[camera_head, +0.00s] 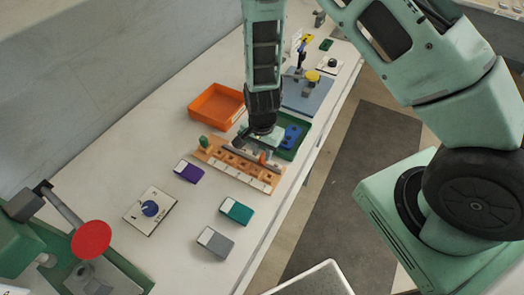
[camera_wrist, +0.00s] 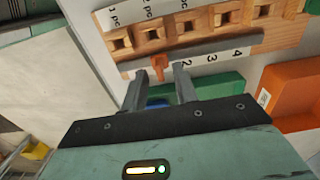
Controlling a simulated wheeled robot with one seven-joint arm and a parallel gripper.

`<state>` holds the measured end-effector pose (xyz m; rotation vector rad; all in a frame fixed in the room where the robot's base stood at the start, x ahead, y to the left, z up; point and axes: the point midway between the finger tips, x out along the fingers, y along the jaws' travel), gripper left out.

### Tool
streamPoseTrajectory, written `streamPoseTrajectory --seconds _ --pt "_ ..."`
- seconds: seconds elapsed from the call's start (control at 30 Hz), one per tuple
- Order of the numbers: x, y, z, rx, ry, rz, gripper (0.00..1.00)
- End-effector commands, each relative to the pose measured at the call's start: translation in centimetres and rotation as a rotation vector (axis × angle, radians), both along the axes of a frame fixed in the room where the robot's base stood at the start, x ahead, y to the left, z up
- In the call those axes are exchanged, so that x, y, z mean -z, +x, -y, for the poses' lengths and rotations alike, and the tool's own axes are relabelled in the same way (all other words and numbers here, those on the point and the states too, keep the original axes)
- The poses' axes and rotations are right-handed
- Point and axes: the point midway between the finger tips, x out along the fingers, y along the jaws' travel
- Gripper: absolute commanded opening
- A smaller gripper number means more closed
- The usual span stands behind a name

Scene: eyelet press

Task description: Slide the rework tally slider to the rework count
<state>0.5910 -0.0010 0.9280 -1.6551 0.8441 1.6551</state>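A wooden rack (camera_head: 217,158) lies on the table under my gripper (camera_head: 258,140). In the wrist view the rack (camera_wrist: 290,28) has a row of square holes, a grey rail (camera_wrist: 215,47) and a white number strip (camera_wrist: 225,57) on which 2, 3 and 4 are readable. The small orange slider (camera_wrist: 158,65) sits on the rail left of the 2; a number under it cannot be read. My gripper (camera_wrist: 160,76) is open, one finger on each side of the slider. Touching cannot be told. In the head view the slider (camera_head: 262,158) is partly visible.
An orange bin (camera_head: 215,103) and a green tray with a blue holed block (camera_head: 293,134) stand close to the rack. Purple (camera_head: 188,171), teal (camera_head: 236,211) and grey (camera_head: 215,241) boxes and a dial plate (camera_head: 140,218) lie nearer. A red-knobbed press (camera_head: 91,240) stands lower left.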

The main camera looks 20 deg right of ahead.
Motion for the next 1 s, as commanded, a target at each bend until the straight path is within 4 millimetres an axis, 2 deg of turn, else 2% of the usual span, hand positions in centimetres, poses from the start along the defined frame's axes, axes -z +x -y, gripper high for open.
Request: streamPoseTrajectory --seconds 0.17,0.47,0.57,0.77,1.0 --pt "1.0 -0.1 0.0 0.0 0.0 -0.001 0.29" --pt "1.2 0.0 0.0 0.0 0.001 0.001 0.29" --pt "1.2 0.0 0.0 0.0 0.001 0.001 0.01" --pt "1.2 -0.2 0.1 0.001 0.001 -0.001 0.0" --pt "1.4 -2.8 2.1 0.005 0.001 -0.002 0.0"
